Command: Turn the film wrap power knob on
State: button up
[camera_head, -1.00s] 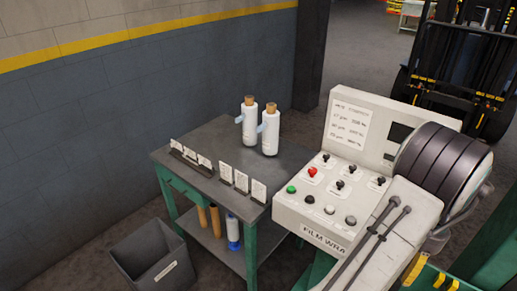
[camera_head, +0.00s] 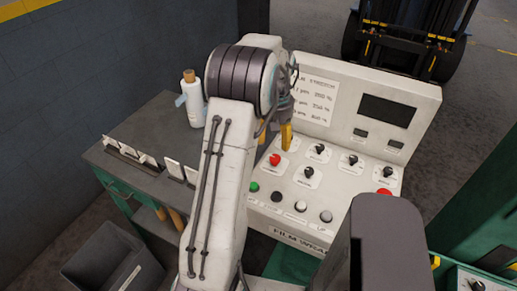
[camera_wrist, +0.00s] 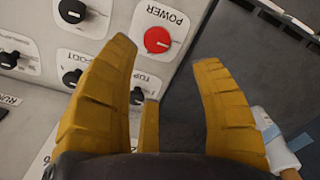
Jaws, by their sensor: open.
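The film wrap power knob is a round red knob (camera_wrist: 157,40) on a white plate marked POWER, upside down in the wrist view. A small pale mark shows on its face. In the head view it is the red knob (camera_head: 275,159) at the panel's upper left. My gripper (camera_wrist: 165,54) is open, its yellow fingers apart and nothing between them. The knob appears just beyond the gap between the fingertips, apparently untouched. In the head view my gripper (camera_head: 286,138) points down above the panel, close to the knob.
The film wrap panel (camera_head: 300,235) also carries several black knobs, a row of buttons, a screen (camera_head: 387,110) and a second red control (camera_head: 384,192). A dark table with a white bottle (camera_head: 192,100) stands to the left. A grey bin (camera_head: 112,262) is on the floor.

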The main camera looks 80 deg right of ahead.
aim_at(275, 157)
jog(key=shift+s+a+r+n, duration=0.1)
jog(key=shift+s+a+n, duration=0.25)
jog(key=shift+a+n, duration=0.25)
jog(key=shift+w+d+f, duration=0.15)
jog(key=shift+f, duration=0.05)
jog(key=shift+n, duration=0.3)
jog(key=shift+f+p, duration=0.55)
jog(key=shift+f, duration=3)
grip_shut()
